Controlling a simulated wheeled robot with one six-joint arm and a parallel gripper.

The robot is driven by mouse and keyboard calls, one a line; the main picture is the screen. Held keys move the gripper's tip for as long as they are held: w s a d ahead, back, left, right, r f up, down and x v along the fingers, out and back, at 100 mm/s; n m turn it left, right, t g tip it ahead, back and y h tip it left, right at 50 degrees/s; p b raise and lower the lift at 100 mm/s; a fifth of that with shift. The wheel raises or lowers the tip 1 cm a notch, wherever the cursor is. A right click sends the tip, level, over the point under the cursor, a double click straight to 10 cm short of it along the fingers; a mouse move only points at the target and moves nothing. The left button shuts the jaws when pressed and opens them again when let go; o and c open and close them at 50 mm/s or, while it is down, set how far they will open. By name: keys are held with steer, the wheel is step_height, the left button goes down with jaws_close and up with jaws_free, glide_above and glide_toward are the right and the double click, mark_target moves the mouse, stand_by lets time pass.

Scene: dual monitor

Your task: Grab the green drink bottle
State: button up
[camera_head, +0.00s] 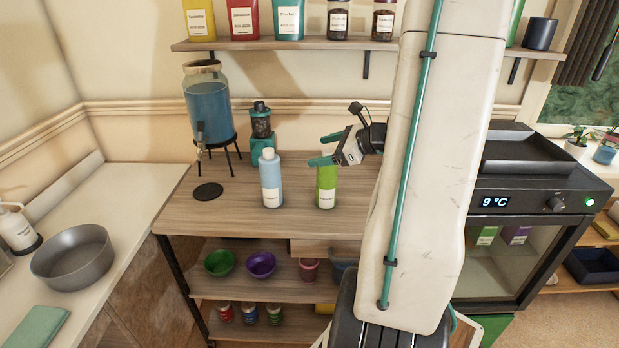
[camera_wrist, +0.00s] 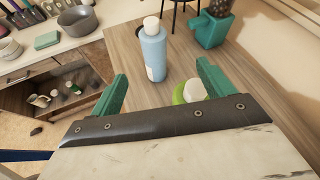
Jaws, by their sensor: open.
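The green drink bottle (camera_head: 326,186) stands upright on the wooden counter, with a white label on its front. My gripper (camera_head: 327,150) is open at the bottle's top, and its teal fingers hide the upper part of the bottle in the head view. In the wrist view the bottle's green shoulder and white cap (camera_wrist: 193,91) show low between my gripper's fingers (camera_wrist: 160,82), nearer the right finger. Whether a finger touches the bottle cannot be told. A light blue bottle (camera_head: 270,180) with a white cap stands just left of the green one.
A teal grinder (camera_head: 262,143) and a blue drink dispenser (camera_head: 208,108) stand behind on the counter (camera_head: 235,215). A black coaster (camera_head: 208,191) lies at the left. A shelf (camera_head: 290,44) with cartons and jars hangs above. A small fridge (camera_head: 530,225) stands at the right.

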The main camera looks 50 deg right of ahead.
mark_target(327, 179)
steer(key=d, duration=0.1)
steer(key=s+d+f+m+h, duration=0.1)
steer(key=d+m, duration=0.1)
steer(key=d, duration=0.1)
steer(key=shift+s+f+t, duration=0.2)
steer(key=shift+s+t, duration=0.05)
steer(key=shift+t, duration=0.15)
steer(key=w+f+m+h, duration=0.1)
steer(key=w+f, duration=0.4)
steer(key=shift+w+f+m, duration=0.25)
steer(key=shift+m, duration=0.15)
steer(key=shift+d, duration=0.1)
jaws_close()
